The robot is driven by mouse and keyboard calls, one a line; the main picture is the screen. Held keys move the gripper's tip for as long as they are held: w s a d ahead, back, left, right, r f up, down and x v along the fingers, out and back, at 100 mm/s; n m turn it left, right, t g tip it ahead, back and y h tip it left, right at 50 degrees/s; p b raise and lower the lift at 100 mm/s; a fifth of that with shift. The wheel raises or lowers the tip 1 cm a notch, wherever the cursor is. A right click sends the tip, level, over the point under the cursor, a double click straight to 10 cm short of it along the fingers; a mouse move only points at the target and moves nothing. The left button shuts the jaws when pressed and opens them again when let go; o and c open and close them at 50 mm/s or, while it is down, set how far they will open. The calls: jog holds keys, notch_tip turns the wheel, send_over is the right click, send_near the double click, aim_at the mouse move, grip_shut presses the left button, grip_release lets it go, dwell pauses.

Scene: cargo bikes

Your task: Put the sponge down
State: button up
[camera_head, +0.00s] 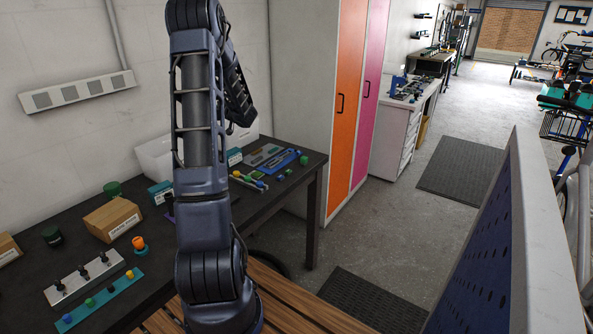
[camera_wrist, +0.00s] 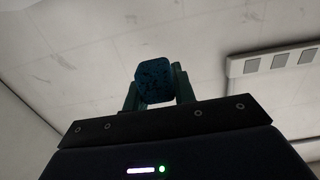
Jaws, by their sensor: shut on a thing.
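My gripper (camera_wrist: 157,88) is shut on the sponge (camera_wrist: 153,76), a dark blue-teal block with dark specks, in the wrist view. The sponge sits between the two fingers and sticks out past them. Behind it in that view are only the pale wall and a wall-mounted strip, with no surface under it in sight.
A dark workbench (camera_head: 26,292) runs along the left wall. It holds cardboard boxes (camera_head: 112,219), a grey knob rack (camera_head: 86,277), a teal strip (camera_head: 99,301), an orange-topped item (camera_head: 139,244) and tools. A wooden slatted surface (camera_head: 290,308) and blue perforated panel (camera_head: 486,250) are nearer.

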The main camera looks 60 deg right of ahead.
jog(key=s+d+f, duration=0.3)
jog(key=s+d, duration=0.9)
jog(key=s, duration=0.1)
send_over(293, 167)
jog(key=f, duration=0.3)
jog(key=shift+s+f, duration=0.1)
jog(key=shift+s, duration=0.1)
notch_tip(293, 167, down, 20)
jog(key=shift+r, duration=0.2)
jog(key=shift+f, duration=0.25)
jog(key=o, duration=0.9)
jog(key=shift+o, duration=0.2)
